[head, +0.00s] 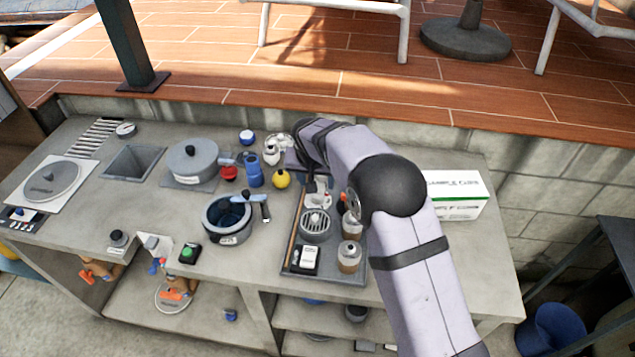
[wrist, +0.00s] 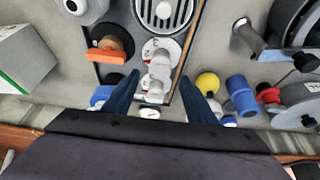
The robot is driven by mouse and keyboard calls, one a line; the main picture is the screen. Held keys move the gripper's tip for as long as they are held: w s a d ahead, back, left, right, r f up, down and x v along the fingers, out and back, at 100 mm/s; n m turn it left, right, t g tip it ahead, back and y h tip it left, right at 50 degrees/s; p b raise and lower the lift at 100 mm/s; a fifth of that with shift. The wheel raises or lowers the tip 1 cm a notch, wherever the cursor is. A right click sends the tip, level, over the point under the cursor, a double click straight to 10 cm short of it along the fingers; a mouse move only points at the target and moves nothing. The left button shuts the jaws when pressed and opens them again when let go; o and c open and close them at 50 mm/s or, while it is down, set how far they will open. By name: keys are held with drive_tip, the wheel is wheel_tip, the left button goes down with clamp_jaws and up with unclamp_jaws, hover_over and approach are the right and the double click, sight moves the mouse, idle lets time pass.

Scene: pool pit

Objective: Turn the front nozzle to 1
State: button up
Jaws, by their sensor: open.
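In the wrist view, a cluster of pale, rounded fittings with round white dials bearing small red marks (wrist: 158,66) sits on the grey tray (wrist: 105,68), just past the grating. I take the one nearest the grating as the front nozzle, but its number is too small to read. My gripper (wrist: 162,84) is open. Its two dark blue fingers stand left and right of the pale fittings, with no clear contact. In the head view, a white part of this cluster (head: 321,187) shows beside my arm; the arm hides much of the area and my fingertips.
A round grating (head: 315,222), lidded jars (head: 349,256) and a black-and-white box (head: 304,260) share the tray. A yellow ball-like item (head: 281,179), blue cylinder (head: 254,171) and pot (head: 228,217) stand left of it. A white-green box (head: 456,196) stands right.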

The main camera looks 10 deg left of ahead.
sight(320, 191)
drive_tip(key=shift+p+x, duration=0.8)
drive_tip(key=shift+x, duration=1.25)
drive_tip(key=c, duration=1.1)
